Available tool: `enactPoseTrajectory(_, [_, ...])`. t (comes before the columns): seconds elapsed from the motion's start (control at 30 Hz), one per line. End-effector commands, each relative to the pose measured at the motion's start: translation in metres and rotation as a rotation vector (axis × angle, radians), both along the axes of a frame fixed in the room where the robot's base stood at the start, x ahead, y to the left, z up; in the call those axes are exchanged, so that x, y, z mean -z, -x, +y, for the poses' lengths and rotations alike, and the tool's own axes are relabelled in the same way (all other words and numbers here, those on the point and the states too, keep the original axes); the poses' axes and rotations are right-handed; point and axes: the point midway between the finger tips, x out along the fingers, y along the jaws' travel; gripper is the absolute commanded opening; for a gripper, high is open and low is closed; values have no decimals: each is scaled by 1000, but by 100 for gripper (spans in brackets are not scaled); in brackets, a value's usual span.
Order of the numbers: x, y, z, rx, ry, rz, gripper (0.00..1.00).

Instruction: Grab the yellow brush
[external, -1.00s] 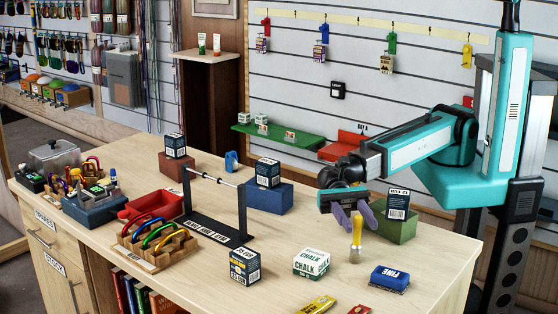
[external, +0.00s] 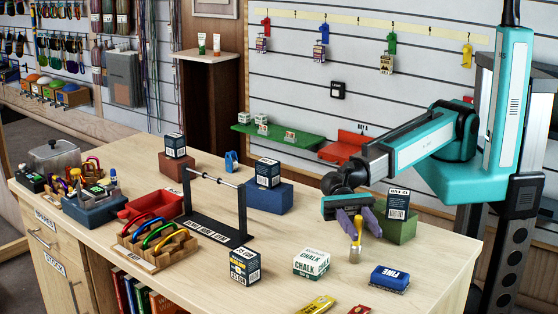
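The yellow brush (external: 357,232) stands upright near the front right of the wooden bench. Its yellow handle is at the top and its lower end looks greyish. My gripper (external: 357,217) is open, with its two purple fingers spread apart and pointing down. The top of the brush handle shows between the fingers in this view. I cannot tell whether the fingers are level with the handle in depth, and I see no clear contact.
A green block with a dark box (external: 398,204) on it stands close right of my gripper. A blue brush-like block (external: 390,279) and a white chalk box (external: 311,263) lie nearby. A black frame with a bar (external: 243,215) stands to the left.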

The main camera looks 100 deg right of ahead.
Motion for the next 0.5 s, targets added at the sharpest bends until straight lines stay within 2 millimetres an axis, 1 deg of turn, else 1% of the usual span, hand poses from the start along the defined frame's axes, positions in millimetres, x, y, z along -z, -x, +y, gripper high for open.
enactPoseTrajectory(0.03, [0,0,0,0,0,0,26])
enactPoseTrajectory(0.1, [0,0,0,0,0,0,14])
enactPoseTrajectory(0.2, [0,0,0,0,0,0,0])
enactPoseTrajectory(0.5, [0,0,0,0,0,0,0])
